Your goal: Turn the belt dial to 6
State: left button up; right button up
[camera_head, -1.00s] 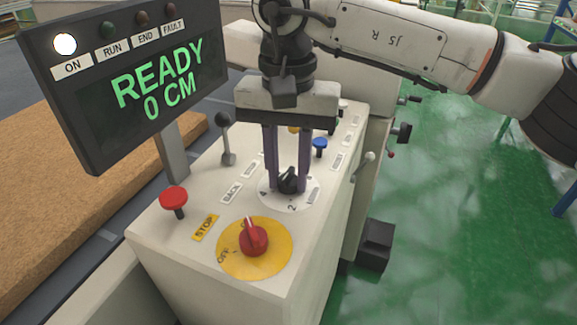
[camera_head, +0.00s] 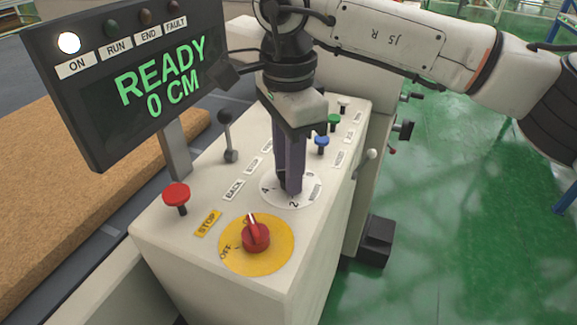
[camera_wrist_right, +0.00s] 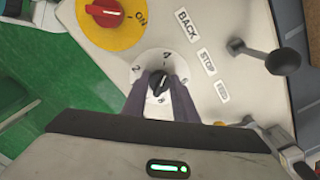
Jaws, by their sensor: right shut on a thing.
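The belt dial is a small black knob (camera_wrist_right: 159,84) on a round white plate (camera_head: 291,190) with numbers on it. In the head view the knob is hidden behind the fingers; 4 and 2 show on the plate. My right gripper (camera_head: 290,188) points down at the dial with its purple fingers. In the right wrist view the fingers (camera_wrist_right: 160,95) stand on both sides of the knob, shut on it. The knob's white mark points toward the lower part of that picture. My left gripper is not in view.
A red switch on a yellow disc (camera_head: 283,258) is in front of the dial. A red stop button (camera_head: 177,196), a black lever (camera_head: 228,140) and blue (camera_head: 321,141) and green (camera_head: 334,120) buttons stand around it. The screen (camera_head: 135,75) reads READY, 0 CM.

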jog(key=m, duration=0.3)
jog(key=shift+w+r, duration=0.1)
jog(key=shift+w, duration=0.05)
jog(key=m, duration=0.4)
jog(key=shift+m, duration=0.3)
jog(key=m, duration=0.3)
jog(key=shift+w+d+m+b, duration=0.1)
jog(key=shift+m+b, duration=0.2)
jog(key=shift+b, duration=0.1)
jog(key=shift+m, duration=1.7)
jog(key=o, duration=1.1)
jog(key=shift+c, duration=0.2)
